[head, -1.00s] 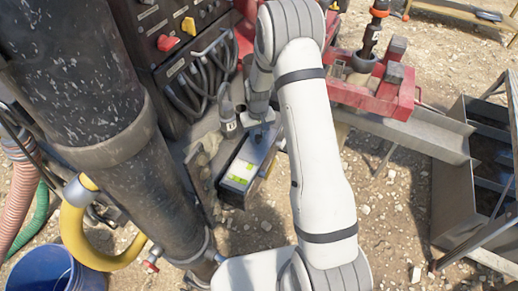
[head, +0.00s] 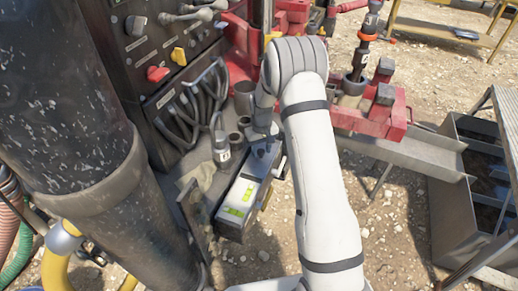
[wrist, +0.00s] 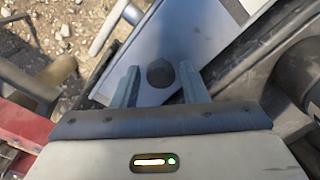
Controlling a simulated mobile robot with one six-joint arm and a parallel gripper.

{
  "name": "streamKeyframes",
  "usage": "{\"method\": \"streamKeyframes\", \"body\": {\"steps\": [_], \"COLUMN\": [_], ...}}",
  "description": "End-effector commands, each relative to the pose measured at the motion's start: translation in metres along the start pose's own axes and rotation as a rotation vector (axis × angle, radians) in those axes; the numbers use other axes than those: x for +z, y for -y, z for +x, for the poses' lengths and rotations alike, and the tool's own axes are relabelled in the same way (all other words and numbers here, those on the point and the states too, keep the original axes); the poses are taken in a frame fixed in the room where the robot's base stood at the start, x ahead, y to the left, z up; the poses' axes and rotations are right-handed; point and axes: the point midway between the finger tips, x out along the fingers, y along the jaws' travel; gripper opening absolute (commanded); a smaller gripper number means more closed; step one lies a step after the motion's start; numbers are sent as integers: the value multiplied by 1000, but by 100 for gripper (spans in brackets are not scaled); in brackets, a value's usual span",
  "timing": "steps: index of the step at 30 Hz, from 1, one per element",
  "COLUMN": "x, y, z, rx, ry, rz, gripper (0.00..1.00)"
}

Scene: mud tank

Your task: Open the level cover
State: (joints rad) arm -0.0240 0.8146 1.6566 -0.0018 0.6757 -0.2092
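In the wrist view, a flat grey plate (wrist: 190,45), which looks like the level cover, has a dark round knob or hole (wrist: 160,73). My gripper (head: 262,140) is over the far end of the box in the head view. In the wrist view, my gripper (wrist: 158,85) is open, with one finger on each side of the round feature. I cannot tell whether the fingers touch the plate. My wrist hides part of the box.
A control panel (head: 150,45) with levers and looped cables (head: 195,100) stands left of the arm. A large dark cylinder (head: 75,110) is at far left. Red clamps (head: 375,115) and a metal trough (head: 415,150) lie right. Gravel ground shows between.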

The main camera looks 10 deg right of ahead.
Motion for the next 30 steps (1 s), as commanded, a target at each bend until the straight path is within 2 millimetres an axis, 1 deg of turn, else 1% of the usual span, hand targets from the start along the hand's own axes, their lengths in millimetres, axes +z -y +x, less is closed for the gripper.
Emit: {"method": "streamKeyframes", "body": {"steps": [1,3,10,12,14,21,24,27,30], "x": [0,-1,-2,-2,-3,-2,-2,-2,-1], "y": [0,1,1,1,1,1,1,1,1], "z": [0,0,-1,-5,-11,-51,-65,-74,-78], "rx": [0,0,0,0,1,1,1,0,0], "ry": [-1,-2,-4,-6,-8,-7,-6,-5,-4], "rz": [-1,-1,-1,-1,-1,-1,0,0,-1], "gripper": [44,50,50,50,50,50,50,50,50]}}
